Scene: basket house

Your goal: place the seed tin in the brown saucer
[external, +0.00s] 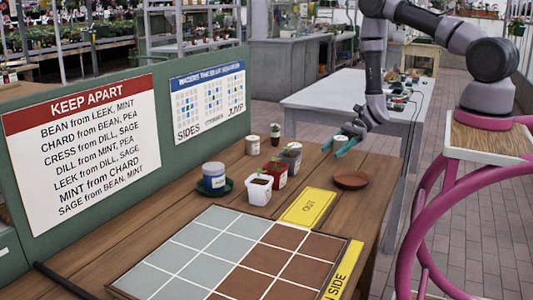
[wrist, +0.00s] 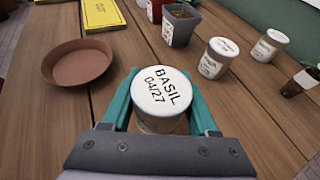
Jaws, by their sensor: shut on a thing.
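The seed tin (wrist: 160,98) has a white lid marked "BASIL 04/27" and is upright. My gripper (wrist: 160,110) is shut on it, with a teal finger on each side. The tin's lower part is hidden in the wrist view; I cannot tell whether it touches the table. In the external view my gripper (external: 346,146) is over the table's right part, behind the brown saucer. The brown saucer (external: 350,180) is shallow, round and empty. It also shows in the wrist view (wrist: 78,64), left of the tin and apart from it.
Other white-lidded tins (wrist: 219,55) and pots (wrist: 180,22) stand to the right in the wrist view. A yellow "OUT" card (external: 307,208) lies left of the saucer, beside a tiled grid (external: 225,250). Bare wood surrounds the saucer.

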